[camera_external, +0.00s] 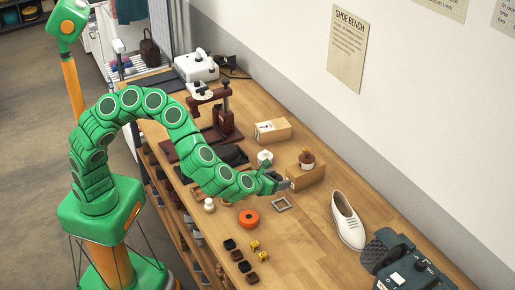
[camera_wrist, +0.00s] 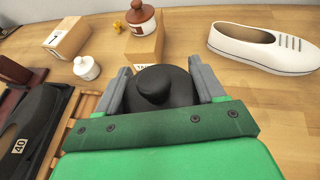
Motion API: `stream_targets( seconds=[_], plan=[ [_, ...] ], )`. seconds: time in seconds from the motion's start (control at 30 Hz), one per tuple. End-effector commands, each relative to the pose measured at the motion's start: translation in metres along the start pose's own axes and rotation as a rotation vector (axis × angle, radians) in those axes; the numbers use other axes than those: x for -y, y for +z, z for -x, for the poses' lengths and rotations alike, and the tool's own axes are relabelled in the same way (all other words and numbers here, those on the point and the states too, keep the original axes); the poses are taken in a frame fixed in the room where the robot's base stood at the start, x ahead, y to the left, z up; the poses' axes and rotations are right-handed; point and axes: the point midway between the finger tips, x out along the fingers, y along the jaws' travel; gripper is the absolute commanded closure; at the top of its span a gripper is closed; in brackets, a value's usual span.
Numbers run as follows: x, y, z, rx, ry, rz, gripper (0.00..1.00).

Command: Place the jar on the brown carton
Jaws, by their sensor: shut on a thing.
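My gripper (camera_wrist: 165,82) is shut on a black, round jar (camera_wrist: 155,88) with a knob on top, seen from above between the grey fingers in the wrist view. In the external view my gripper (camera_external: 284,184) is over the bench, close to the near side of a brown carton (camera_external: 310,178); the held jar is hardly visible there. The carton also shows in the wrist view (camera_wrist: 147,50), ahead of the fingers. A red-brown jar with a white label (camera_external: 306,158) appears to stand on that carton; it is at the top of the wrist view (camera_wrist: 141,20).
A second, labelled carton (camera_external: 273,131) and a white knobbed jar (camera_external: 264,156) stand behind to the left. A white shoe (camera_external: 347,221) lies to the right. The bench between carton and shoe is clear.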

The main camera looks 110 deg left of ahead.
Motion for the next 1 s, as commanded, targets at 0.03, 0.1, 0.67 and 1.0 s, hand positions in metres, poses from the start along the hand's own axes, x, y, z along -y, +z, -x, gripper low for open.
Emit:
stream_targets(
  seconds=[0.03,0.1,0.67,1.0],
  plan=[
    [-0.013,0.007,-0.011,-0.002,0.016,0.009,0.91],
    [-0.028,0.014,-0.024,-0.004,0.034,0.017,0.91],
    [-0.159,0.069,-0.109,-0.008,0.171,0.077,0.91],
    [-0.247,0.097,-0.143,-0.003,0.251,0.115,0.91]
  ],
)
